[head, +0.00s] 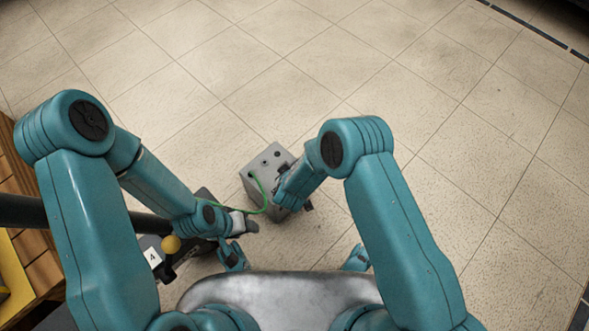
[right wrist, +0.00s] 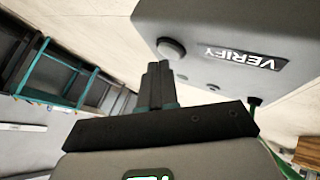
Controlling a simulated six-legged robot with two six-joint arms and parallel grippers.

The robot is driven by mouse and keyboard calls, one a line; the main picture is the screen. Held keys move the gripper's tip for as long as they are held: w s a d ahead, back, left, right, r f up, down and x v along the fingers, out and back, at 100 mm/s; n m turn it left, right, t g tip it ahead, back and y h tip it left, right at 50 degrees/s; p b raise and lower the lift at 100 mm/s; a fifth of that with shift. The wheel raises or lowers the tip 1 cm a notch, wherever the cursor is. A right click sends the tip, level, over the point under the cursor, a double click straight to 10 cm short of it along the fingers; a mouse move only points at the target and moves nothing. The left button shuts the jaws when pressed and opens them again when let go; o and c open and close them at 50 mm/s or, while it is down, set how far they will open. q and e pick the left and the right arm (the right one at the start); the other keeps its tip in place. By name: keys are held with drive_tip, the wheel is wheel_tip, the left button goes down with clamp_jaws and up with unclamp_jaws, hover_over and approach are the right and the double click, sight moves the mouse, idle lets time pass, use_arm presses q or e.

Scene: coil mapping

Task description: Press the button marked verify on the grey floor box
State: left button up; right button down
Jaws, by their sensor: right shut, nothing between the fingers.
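The grey floor box (head: 256,162) stands on the tiles in the head view. In the right wrist view its face (right wrist: 225,75) carries a white VERIFY label (right wrist: 250,58) on black and a round dark button (right wrist: 171,48) left of it. My right gripper (right wrist: 158,72) is shut and empty, its tips just below and left of the button in the picture; contact cannot be told. In the head view the right wrist covers the box's right side. My left gripper (head: 247,226) is below the box; its finger state is unclear.
A green cable (head: 266,207) loops from the box toward my left gripper. A wooden structure (head: 22,240) stands at the left edge. The floor beyond the box is clear.

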drive_tip(key=shift+f+b, duration=0.35)
drive_tip(key=shift+f, duration=0.05)
idle(0.4)
drive_tip(key=shift+r, duration=0.1)
drive_tip(key=shift+r+p, duration=0.7)
drive_tip(key=shift+r, duration=0.05)
wheel_tip(320, 180, up, 5)
drive_tip(key=p, duration=0.4)
idle(0.9)
